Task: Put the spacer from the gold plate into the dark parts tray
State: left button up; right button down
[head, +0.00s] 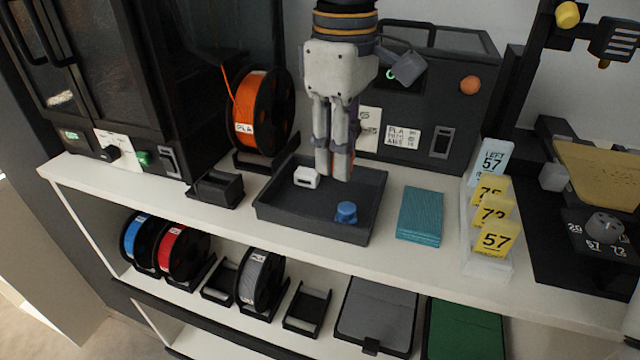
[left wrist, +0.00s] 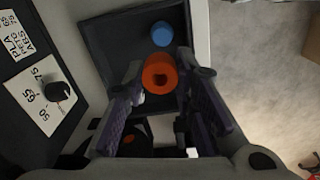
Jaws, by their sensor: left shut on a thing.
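My left gripper (head: 335,178) points down over the dark parts tray (head: 313,228). It is shut on the orange spacer (left wrist: 157,74), a short ring-like piece that shows between the fingers in the left wrist view. In the head view the fingers mostly hide the spacer. It appears to be above the tray floor; the exact height is hard to tell. The tray holds a white part (head: 306,177) at its left and a blue part (head: 346,211) near its front right. The gold plate (head: 600,170) is at the far right, with no spacer visible on it. My right gripper is not in view.
An orange filament spool (head: 264,110) and a black holder (head: 217,189) stand left of the tray. A dark dryer box (head: 450,110) stands behind. Teal pads (head: 420,215) and numbered cards (head: 495,240) are to the right. The tray's middle floor is clear.

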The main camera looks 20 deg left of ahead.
pick_arm(q)
send_over(324, 200)
notch_tip(324, 200, down, 6)
jog(key=shift+r, duration=0.1)
notch_tip(324, 200, down, 3)
jog(key=shift+r, duration=0.2)
jog(key=shift+f, duration=0.1)
jog(key=shift+s+f, duration=0.1)
jog(key=o, duration=0.8)
notch_tip(324, 200, up, 12)
jog(key=shift+b, duration=0.3)
